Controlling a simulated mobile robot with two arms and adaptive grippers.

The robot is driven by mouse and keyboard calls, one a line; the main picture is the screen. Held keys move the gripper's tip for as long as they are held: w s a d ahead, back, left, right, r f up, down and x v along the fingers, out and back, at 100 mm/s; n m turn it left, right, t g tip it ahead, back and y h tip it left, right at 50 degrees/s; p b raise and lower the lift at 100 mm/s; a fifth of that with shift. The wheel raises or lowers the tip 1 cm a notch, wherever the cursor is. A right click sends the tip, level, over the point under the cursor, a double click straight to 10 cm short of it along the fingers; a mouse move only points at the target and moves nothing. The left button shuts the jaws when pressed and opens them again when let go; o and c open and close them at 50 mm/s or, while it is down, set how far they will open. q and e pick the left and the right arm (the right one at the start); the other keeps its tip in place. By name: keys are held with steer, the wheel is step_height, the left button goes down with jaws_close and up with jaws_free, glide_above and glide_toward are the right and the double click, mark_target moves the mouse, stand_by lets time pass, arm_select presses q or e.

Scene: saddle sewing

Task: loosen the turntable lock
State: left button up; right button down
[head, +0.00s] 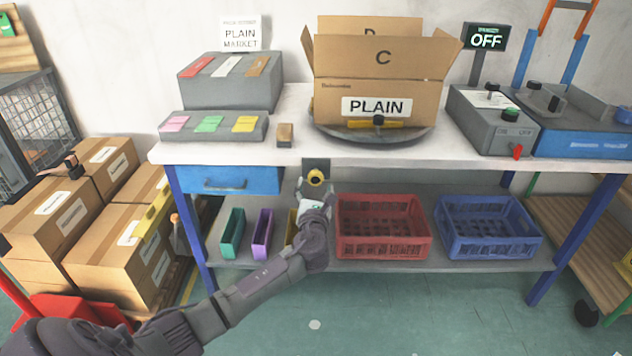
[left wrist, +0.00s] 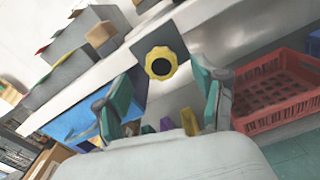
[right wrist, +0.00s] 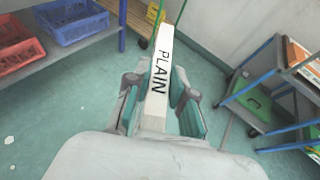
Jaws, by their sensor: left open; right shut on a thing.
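A yellow round knob (head: 316,177) with a dark centre sits on a grey plate at the table's front edge, below the turntable (head: 428,134). The knob shows face-on in the left wrist view (left wrist: 161,63). My left gripper (head: 314,192) is open in front of it. In the left wrist view my fingers (left wrist: 160,98) stand apart either side of the knob's line, and contact cannot be seen. My right gripper (right wrist: 157,92) is shut on a pale block marked PLAIN (right wrist: 158,75) and is outside the head view.
An open carton marked PLAIN (head: 380,75) stands on the turntable, with a yellow bar (head: 362,124) before it. A red crate (head: 382,226) and a blue crate (head: 487,228) sit on the lower shelf. A blue drawer (head: 228,180) is left of the knob.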

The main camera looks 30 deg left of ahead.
mark_target(316, 178)
arm_select(q)
steer(key=shift+b+x, duration=0.35)
steer(key=shift+x, duration=1.85)
steer(key=shift+c, duration=0.2)
steer(key=c, duration=1.1)
